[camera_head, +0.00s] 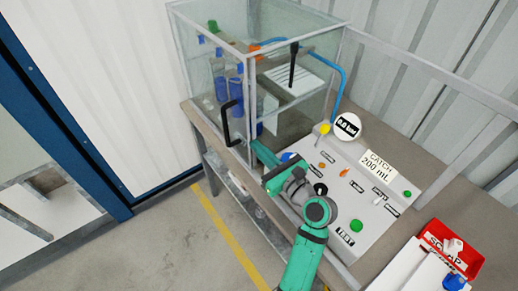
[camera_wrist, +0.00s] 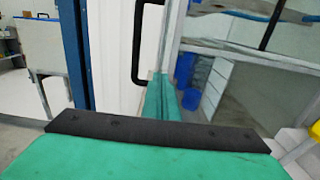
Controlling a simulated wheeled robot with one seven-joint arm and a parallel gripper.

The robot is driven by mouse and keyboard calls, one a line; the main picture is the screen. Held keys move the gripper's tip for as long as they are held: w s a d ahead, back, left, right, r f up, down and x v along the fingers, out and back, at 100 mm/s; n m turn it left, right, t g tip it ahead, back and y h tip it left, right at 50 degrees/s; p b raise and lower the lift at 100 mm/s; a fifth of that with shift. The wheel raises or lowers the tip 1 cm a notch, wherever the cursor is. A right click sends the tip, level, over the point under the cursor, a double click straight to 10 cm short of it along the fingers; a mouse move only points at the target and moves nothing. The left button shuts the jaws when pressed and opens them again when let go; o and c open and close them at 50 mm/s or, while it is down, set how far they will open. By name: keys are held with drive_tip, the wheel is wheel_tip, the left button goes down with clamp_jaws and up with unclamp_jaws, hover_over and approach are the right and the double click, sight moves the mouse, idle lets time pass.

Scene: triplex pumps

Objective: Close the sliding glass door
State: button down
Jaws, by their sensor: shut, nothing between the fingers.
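A glass cabinet (camera_head: 214,58) with a light metal frame stands at the far end of the bench. A black bar handle (camera_head: 227,122) is on its glass side facing left, near the front corner. A second black handle (camera_head: 293,66) is on the side facing the panel. I cannot tell how far the sliding door stands open. My gripper (camera_head: 257,147) is shut and empty, by the lower front corner of the cabinet, just right of and below the first handle. In the wrist view, the green fingers (camera_wrist: 161,98) are together near a frame post, and a black handle (camera_wrist: 137,45) is left of them.
Blue cylinders (camera_head: 222,88) and a white louvred box (camera_head: 294,86) are inside the cabinet. A control panel (camera_head: 375,185) with knobs and labels lies under my arm's right side. A red scrap tray (camera_head: 470,262) is at lower right. Free floor (camera_head: 170,240) lies to the left.

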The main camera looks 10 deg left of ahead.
drive_tip(key=v, duration=1.4)
